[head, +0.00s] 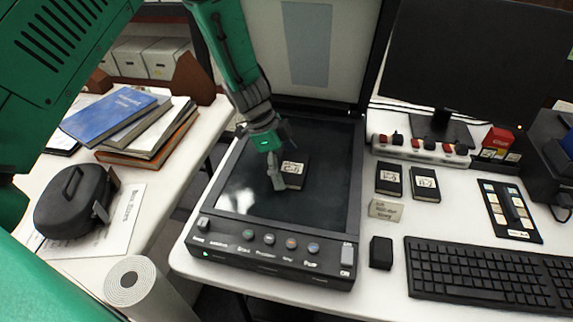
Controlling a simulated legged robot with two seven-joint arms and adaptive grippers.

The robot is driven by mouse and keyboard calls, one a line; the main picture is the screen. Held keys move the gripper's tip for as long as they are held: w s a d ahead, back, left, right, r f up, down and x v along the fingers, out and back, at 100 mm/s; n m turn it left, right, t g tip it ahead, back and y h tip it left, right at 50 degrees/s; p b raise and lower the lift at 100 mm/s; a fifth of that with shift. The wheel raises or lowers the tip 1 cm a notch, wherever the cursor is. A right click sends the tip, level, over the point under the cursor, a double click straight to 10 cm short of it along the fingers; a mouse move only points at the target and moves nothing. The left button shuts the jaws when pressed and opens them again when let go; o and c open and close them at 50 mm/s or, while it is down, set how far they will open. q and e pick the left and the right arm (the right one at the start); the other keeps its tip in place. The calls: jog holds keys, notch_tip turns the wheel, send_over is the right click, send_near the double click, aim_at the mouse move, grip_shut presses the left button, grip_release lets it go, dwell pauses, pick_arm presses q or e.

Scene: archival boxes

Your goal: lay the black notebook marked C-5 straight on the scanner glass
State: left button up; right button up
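The black notebook (296,181) with a white label, which seems to read C-5, is over the dark scanner glass (335,190), near its middle. I cannot tell whether it lies fully flat, and its dark edges blend into the glass. My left gripper (277,182) reaches down from above, with its grey fingers at the notebook's left edge. I cannot tell whether the fingers grip it or only touch it. The scanner lid (345,60) stands open behind the glass. My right gripper is not in view.
Two other labelled black notebooks (389,188) (425,193) lie right of the scanner, by a small sign (386,210). A power strip (420,150), keyboard (480,270) and monitor (470,60) are also there. Books (108,115) and a black case (72,200) occupy the left table.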

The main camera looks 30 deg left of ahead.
pick_arm(q)
jog(key=p+v, duration=0.2)
jog(key=v, duration=1)
jog(key=shift+r, duration=0.1)
